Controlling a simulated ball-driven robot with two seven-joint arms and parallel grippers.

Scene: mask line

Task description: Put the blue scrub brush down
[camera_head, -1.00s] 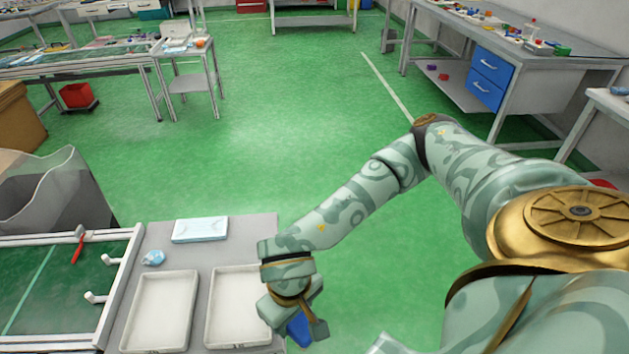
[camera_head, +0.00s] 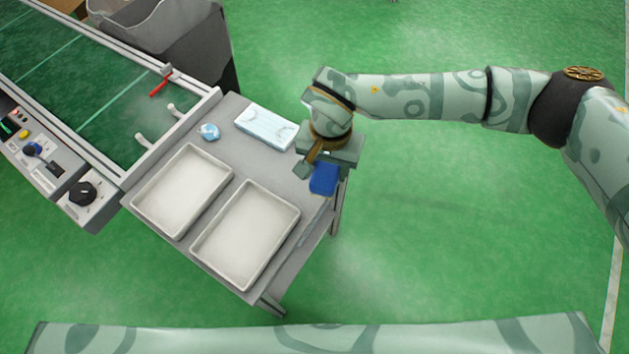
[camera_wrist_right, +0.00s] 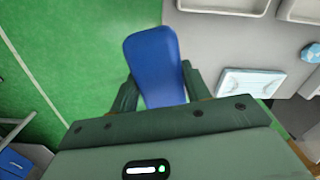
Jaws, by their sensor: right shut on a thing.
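The blue scrub brush (camera_head: 323,178) is held in my right gripper (camera_head: 318,160), over the right edge of the grey side table (camera_head: 232,112). In the right wrist view the brush (camera_wrist_right: 154,58) stands out between the two fingers of the right gripper (camera_wrist_right: 160,85), which are shut on it. Its far end lies over the green floor beside the table edge in that view. The brush's gripped end is hidden by the gripper body. My left gripper is not in view.
Two empty white trays (camera_head: 152,206) (camera_head: 206,262) lie on the table. A pale blue mask pack (camera_head: 266,127) and a crumpled blue item (camera_head: 209,131) lie behind them. A conveyor (camera_head: 110,95) with a red-handled tool (camera_head: 160,84) adjoins at left. Table surface between pack and trays is bare.

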